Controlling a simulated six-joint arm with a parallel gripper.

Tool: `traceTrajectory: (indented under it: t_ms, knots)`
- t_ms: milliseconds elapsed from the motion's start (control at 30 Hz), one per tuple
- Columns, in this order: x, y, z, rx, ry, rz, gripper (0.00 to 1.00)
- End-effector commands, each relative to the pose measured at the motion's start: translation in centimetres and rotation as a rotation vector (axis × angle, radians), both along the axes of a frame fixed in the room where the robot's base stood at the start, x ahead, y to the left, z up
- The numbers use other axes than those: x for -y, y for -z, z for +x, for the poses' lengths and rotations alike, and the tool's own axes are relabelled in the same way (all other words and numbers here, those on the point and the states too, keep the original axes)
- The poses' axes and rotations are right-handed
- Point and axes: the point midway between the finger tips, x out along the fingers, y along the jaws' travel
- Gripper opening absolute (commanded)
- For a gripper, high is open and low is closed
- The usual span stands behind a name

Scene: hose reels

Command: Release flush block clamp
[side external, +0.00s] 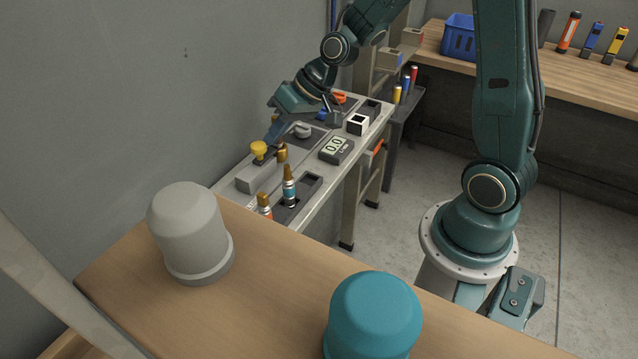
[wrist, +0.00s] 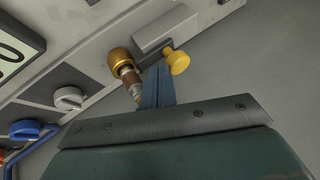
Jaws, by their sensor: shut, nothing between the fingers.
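A grey block (side external: 258,178) sits at the near end of the narrow bench, with a yellow knob (side external: 259,149) on it. In the wrist view the grey block (wrist: 167,28) and yellow knob (wrist: 177,62) are at the upper middle. A brass fitting (side external: 282,153) stands beside the block; the wrist view shows it (wrist: 121,62) left of my fingers. My gripper (side external: 271,141) is shut and empty, its tips close to the yellow knob. I cannot tell whether they touch it. Which part is the clamp is not clear.
A digital gauge (side external: 336,150), a grey knob (side external: 303,130) and a white square holder (side external: 357,124) are further along the bench. A grey wall (side external: 150,110) runs close behind.

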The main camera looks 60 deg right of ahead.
Motion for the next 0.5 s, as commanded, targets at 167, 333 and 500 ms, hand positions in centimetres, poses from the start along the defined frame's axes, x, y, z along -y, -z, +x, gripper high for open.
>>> traceTrajectory:
  t_ms: [167, 333, 500]
  knots:
    - [0.0, 0.0, 0.0, 0.0, 0.0, 0.0, 0.0]
    - [-0.5, 0.0, 0.0, -0.001, -0.002, 0.0, 0.0]
    - [-2.1, 0.0, 0.0, -0.002, -0.003, 0.0, 0.0]
